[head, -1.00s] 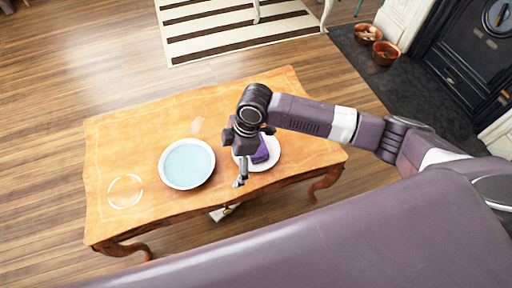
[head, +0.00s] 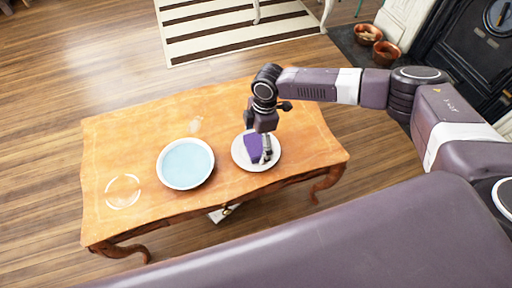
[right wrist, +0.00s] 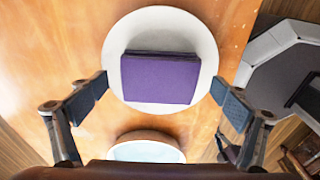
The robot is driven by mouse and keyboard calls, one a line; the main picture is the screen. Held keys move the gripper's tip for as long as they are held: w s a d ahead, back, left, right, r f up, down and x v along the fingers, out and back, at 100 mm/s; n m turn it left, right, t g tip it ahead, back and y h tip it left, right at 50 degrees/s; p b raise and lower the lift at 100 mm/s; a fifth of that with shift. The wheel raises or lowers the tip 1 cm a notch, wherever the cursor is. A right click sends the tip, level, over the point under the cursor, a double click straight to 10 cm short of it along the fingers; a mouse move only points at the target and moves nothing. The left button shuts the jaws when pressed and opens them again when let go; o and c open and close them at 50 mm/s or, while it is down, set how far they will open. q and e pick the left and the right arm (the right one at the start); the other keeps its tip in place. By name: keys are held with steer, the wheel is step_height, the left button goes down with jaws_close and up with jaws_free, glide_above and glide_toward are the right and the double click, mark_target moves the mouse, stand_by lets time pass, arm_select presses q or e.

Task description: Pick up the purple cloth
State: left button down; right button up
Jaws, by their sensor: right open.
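The purple cloth (head: 253,144) lies folded on a white plate (head: 241,158) at the right part of the wooden table. In the right wrist view the cloth (right wrist: 160,79) is a flat folded rectangle in the middle of the plate (right wrist: 160,22). My right gripper (head: 265,160) hangs over the plate, partly in front of the cloth. In the right wrist view my right gripper (right wrist: 160,97) is open, its fingers wide apart on either side of the plate, with nothing between the pads touched. My left gripper is not in view.
A bowl with pale blue content (head: 187,163) stands left of the plate on the wooden table (head: 140,140). A clear round glass item (head: 124,191) sits at the table's left end. Copper pots (head: 386,52) and a dark fireplace are at the upper right.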

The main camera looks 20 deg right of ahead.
mark_target(256, 144)
steer(key=shift+f, duration=0.55)
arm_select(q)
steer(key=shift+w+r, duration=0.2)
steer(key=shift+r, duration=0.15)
arm_select(e)
steer(key=c, duration=1.2)
steer(key=shift+r, duration=0.55)
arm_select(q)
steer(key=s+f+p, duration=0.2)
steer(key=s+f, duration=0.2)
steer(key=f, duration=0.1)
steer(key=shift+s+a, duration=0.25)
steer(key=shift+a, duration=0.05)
arm_select(e)
step_height(256, 144, up, 9)
